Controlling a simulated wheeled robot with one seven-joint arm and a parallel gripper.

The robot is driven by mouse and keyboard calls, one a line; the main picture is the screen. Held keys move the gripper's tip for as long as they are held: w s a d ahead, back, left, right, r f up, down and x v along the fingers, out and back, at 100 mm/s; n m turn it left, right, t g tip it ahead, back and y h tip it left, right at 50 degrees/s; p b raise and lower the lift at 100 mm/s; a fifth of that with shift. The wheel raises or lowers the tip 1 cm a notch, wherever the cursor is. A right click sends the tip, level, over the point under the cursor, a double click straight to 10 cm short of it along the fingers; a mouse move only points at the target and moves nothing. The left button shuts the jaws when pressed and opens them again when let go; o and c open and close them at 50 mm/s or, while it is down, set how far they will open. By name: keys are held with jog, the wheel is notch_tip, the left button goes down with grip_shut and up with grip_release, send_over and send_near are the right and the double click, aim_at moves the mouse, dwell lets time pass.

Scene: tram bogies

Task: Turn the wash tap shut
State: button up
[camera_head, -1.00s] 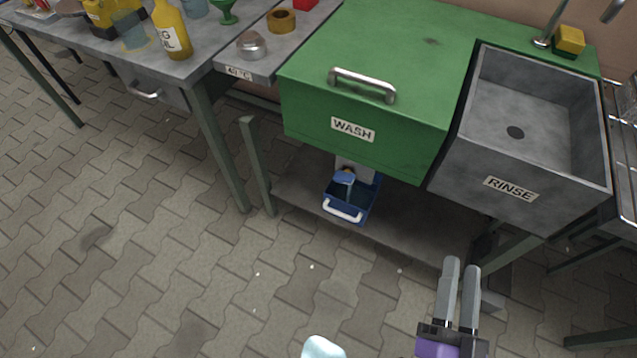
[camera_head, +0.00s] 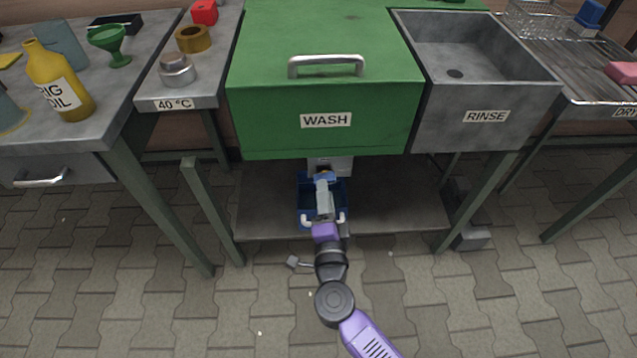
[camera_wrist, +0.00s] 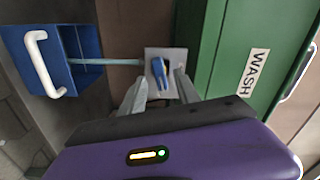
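The wash tap is a grey block (camera_head: 343,166) under the green wash tank (camera_head: 258,98), with a blue lever (camera_wrist: 160,74) on its grey plate (camera_wrist: 178,62). In the wrist view a thin bluish stream (camera_wrist: 105,62) runs from the tap into a blue bin (camera_wrist: 70,46) with a white handle. The bin also shows in the head view (camera_head: 304,205), partly behind my gripper. My gripper (camera_wrist: 160,88) is open and empty, its two fingers to either side of the lever, a little short of it or beside its end; contact cannot be told.
The bin stands on the low grey shelf (camera_head: 400,215) between the green table legs. The rinse basin (camera_head: 470,118) is right of the tank. A 40 °C stand (camera_head: 178,104) with small parts is at left. Paved floor in front is mostly clear.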

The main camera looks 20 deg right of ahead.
jog(key=shift+b+x, duration=0.55)
jog(key=shift+x, duration=1.8)
jog(key=shift+d, duration=0.1)
grip_shut()
